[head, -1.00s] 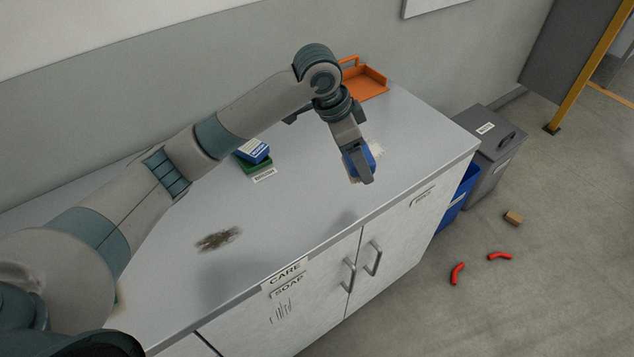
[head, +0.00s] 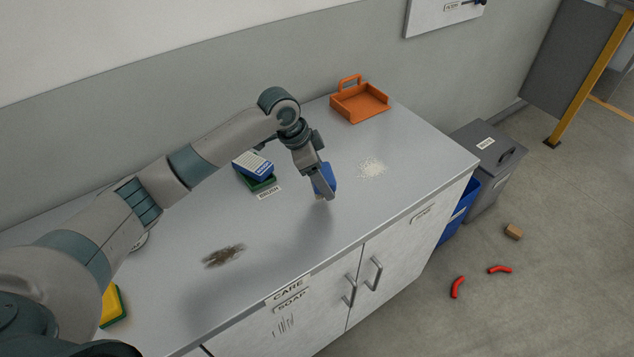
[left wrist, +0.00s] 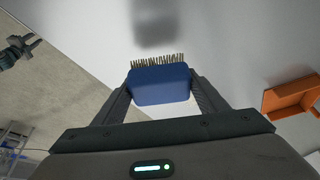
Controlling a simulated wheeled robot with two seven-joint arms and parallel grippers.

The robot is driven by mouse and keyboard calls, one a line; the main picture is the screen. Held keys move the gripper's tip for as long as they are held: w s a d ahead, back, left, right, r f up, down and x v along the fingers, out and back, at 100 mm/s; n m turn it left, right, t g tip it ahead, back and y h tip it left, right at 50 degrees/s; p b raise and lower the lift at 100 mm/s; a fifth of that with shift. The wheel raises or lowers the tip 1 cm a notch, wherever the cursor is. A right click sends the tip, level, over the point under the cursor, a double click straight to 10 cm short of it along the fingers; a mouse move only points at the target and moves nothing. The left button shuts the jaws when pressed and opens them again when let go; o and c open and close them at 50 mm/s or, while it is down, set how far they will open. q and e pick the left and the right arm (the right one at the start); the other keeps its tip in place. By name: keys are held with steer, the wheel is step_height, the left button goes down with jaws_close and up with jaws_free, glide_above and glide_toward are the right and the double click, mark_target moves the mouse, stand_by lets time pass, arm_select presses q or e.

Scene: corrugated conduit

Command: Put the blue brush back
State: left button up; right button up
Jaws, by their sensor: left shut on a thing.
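The blue brush (head: 327,177) is in my left gripper (head: 322,193), above the grey counter (head: 285,225). In the left wrist view the blue brush (left wrist: 160,88) sits between both fingers, its pale bristles pointing away from the palm. A label that seems to read BRUSH (head: 269,192) lies on the counter, left of the gripper. Behind it a blue-and-white block (head: 253,165) rests on a green one (head: 259,184). My right gripper is outside the head view; a dark gripper-like part (left wrist: 20,50) at the left wrist view's left edge may be it, too small to read.
White grains (head: 372,167) lie right of the left gripper. A brown smear (head: 223,256) is at the front left. An orange dustpan-like tray (head: 360,103) stands at the back. A yellow-green sponge (head: 113,306) is near my arm. Bins (head: 483,170) stand beyond the counter's right end.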

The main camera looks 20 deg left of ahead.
arm_select(q)
steer(key=shift+w+a+f, duration=0.3)
steer(key=shift+a+f, duration=0.15)
steer(key=shift+a, duration=0.3)
steer(key=shift+s+f+p, duration=0.1)
steer(key=shift+f+p, duration=0.85)
steer(key=shift+f, duration=1.05)
steer(key=shift+f, duration=0.1)
steer(key=o, duration=1)
